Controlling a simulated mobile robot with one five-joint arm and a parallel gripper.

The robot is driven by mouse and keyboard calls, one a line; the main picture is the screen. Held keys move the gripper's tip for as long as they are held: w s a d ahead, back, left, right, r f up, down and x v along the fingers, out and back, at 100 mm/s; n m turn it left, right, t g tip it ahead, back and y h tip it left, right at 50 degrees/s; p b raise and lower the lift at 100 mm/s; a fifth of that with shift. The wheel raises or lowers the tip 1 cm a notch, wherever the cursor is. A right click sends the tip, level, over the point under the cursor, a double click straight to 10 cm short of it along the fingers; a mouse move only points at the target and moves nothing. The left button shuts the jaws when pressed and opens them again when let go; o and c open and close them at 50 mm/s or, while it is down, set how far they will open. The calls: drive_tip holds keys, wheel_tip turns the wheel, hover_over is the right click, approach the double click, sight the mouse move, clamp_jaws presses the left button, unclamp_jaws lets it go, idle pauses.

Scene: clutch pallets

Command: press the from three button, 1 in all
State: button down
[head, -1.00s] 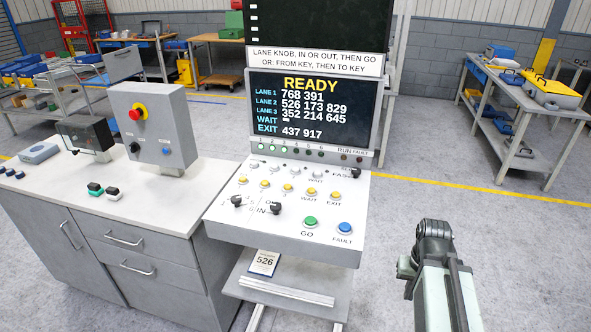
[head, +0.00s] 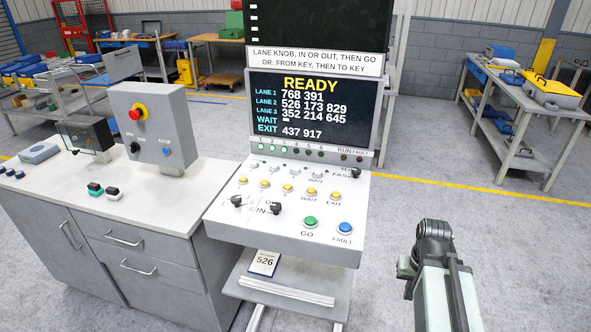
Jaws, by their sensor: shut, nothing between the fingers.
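The white sloped control panel (head: 225,217) stands in the middle, below a screen (head: 314,108) that reads READY. Its upper row holds small pale buttons; the third from the left (head: 295,171) may be the from three button, but the labels there are too small to read. Below is a row of yellow buttons, the third from the left (head: 288,188) among them. A green GO button (head: 310,222) and a blue FAULT button (head: 345,228) sit near the front edge. My arm shows at the lower right, apart from the panel. My gripper is not visible.
Black knobs (head: 276,209) stand on the panel's lower left. A cabinet (head: 130,218) with a grey box and red emergency button (head: 138,113) adjoins on the left. A card reading 526 (head: 264,263) is below the panel. Clear floor lies to the right.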

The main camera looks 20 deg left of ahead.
wheel_tip(320, 180, up, 15)
drive_tip(key=p, duration=1.5)
